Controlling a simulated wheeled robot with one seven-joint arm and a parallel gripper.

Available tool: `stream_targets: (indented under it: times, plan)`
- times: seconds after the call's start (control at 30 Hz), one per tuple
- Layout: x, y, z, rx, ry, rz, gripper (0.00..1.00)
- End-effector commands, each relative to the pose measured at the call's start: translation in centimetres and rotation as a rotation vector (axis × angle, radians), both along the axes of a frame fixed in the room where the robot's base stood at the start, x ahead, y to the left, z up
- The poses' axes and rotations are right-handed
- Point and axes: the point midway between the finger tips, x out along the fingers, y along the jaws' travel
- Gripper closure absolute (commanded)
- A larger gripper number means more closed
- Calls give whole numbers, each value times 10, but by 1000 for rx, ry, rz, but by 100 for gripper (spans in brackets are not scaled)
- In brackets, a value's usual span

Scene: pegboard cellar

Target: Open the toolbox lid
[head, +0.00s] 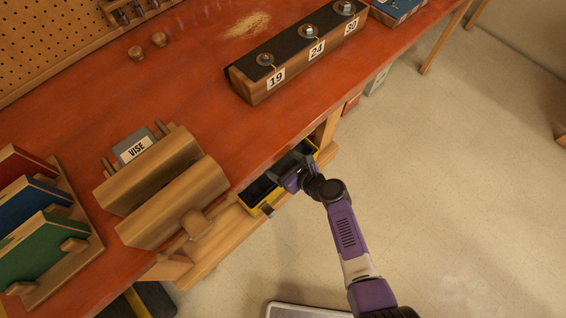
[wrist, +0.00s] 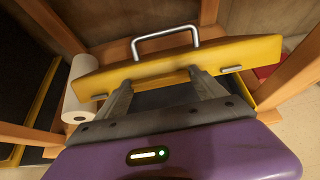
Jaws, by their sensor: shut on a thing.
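The yellow toolbox (head: 268,207) is on the low shelf under the front edge of the red bench in the head view. Its yellow lid (wrist: 178,64), with a silver handle (wrist: 165,38) and small grey latches, spans the wrist view. The lid looks tilted up, with a dark space below its near edge; how far it is raised I cannot tell. My gripper (wrist: 162,80) is shut on the lid's near edge. In the head view my gripper (head: 292,178) is at the toolbox and hides part of it.
The bench edge and a wooden vise (head: 172,195) overhang close to the toolbox. Wooden bench legs (wrist: 290,75) flank it. A white paper roll (wrist: 82,92) lies left of it in the wrist view. The floor (head: 450,190) on the right is clear.

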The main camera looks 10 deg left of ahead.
Motion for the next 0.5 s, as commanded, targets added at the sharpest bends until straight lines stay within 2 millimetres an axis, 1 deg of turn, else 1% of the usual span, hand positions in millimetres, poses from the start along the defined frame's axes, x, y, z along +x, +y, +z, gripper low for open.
stream_targets:
  times: [0.03, 0.2, 0.5]
  plan:
    - [4, 5, 11, 5, -6, 3, 94]
    - [11, 12, 20, 5, -8, 2, 94]
    - [17, 21, 29, 6, -8, 3, 93]
